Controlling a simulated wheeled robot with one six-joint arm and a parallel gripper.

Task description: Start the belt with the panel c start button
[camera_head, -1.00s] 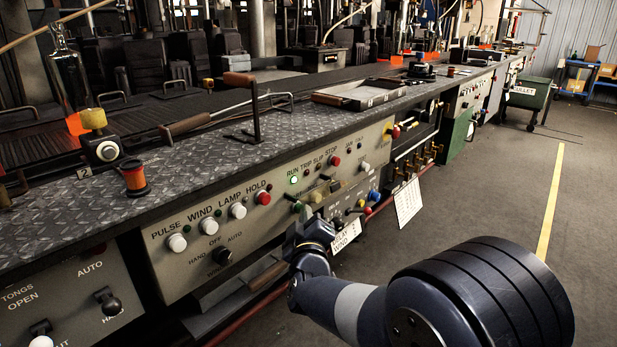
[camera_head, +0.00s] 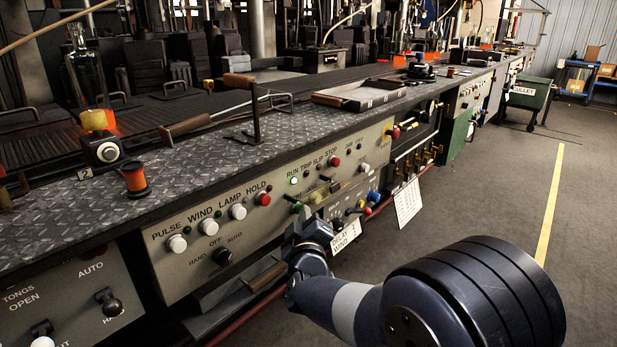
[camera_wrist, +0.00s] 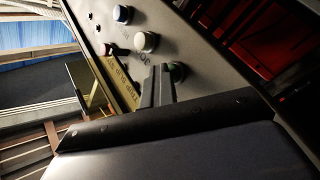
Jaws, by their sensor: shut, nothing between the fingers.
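In the wrist view my gripper's fingers (camera_wrist: 158,84) are shut, with nothing between them. Their tips are close beside a green button (camera_wrist: 177,71) on a grey panel; whether they touch it I cannot tell. A white button (camera_wrist: 146,41) and a blue one (camera_wrist: 122,14) sit in line beyond it. I read no panel letter.
A larger panel (camera_head: 200,260) carries PULSE, WIND, LAMP and HOLD buttons, with a lit green RUN lamp (camera_head: 294,181). White tags (camera_head: 408,203) hang below the consoles. The bench edge overhangs the panels. The floor (camera_head: 480,210) to the right is clear.

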